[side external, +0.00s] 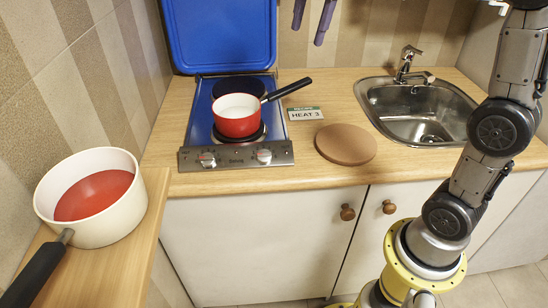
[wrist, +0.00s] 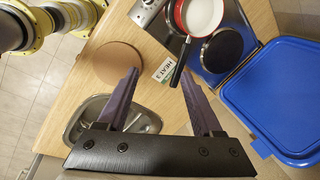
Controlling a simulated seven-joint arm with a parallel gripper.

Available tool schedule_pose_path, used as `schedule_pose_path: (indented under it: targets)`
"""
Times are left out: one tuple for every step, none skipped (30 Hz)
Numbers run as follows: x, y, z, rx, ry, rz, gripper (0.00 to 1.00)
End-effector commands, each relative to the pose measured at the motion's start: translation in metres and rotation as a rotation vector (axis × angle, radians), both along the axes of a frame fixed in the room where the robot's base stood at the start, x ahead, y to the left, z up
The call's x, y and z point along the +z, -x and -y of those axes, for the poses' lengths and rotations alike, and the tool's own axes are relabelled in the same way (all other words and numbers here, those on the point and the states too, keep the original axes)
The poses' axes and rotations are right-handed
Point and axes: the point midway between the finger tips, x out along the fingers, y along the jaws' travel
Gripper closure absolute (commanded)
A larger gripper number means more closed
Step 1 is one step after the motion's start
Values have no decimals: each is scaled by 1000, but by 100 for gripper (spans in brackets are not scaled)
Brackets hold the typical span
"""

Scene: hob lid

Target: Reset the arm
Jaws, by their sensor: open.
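My gripper (wrist: 158,95) is open and empty in the wrist view, its two dark fingers wide apart above the counter. In the side view only its finger ends (side external: 312,18) show at the top edge, high in front of the back wall. A red pan (side external: 238,122) with a white inside and black handle stands on the front burner of the blue hob (side external: 198,125); the pan also shows in the wrist view (wrist: 200,15). The blue hob lid (side external: 222,35) stands raised behind the hob; it shows at the right of the wrist view (wrist: 280,100).
A white pan (side external: 95,228) with red inside sits on the left side counter (side external: 100,272). A round brown board (side external: 346,144) and a HEAT 3 card (side external: 305,113) lie right of the hob. A steel sink (side external: 385,98) with a tap (side external: 404,66) is farther right.

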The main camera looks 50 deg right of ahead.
Motion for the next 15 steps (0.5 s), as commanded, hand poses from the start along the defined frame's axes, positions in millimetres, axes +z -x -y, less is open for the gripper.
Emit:
schedule_pose_path:
  targets:
    - [5,21,-10,65,16,25,33]
    - [6,32,-15,108,26,36,33]
    - [6,46,-21,167,43,53,33]
    - [5,57,-25,215,55,63,33]
    - [3,68,-29,263,70,76,33]
    - [0,83,-34,329,89,90,33]
    - [-3,94,-38,380,105,102,33]
    - [-8,105,-41,435,122,112,33]
    - [-15,119,-45,509,146,125,33]
    - [-20,129,-48,566,165,136,33]
    - [-27,139,-51,624,186,145,33]
    - [-36,152,-53,702,213,157,33]
    - [-44,161,-55,763,235,165,33]
    - [-53,170,-57,825,259,172,33]
    - [-65,181,-59,908,291,180,33]
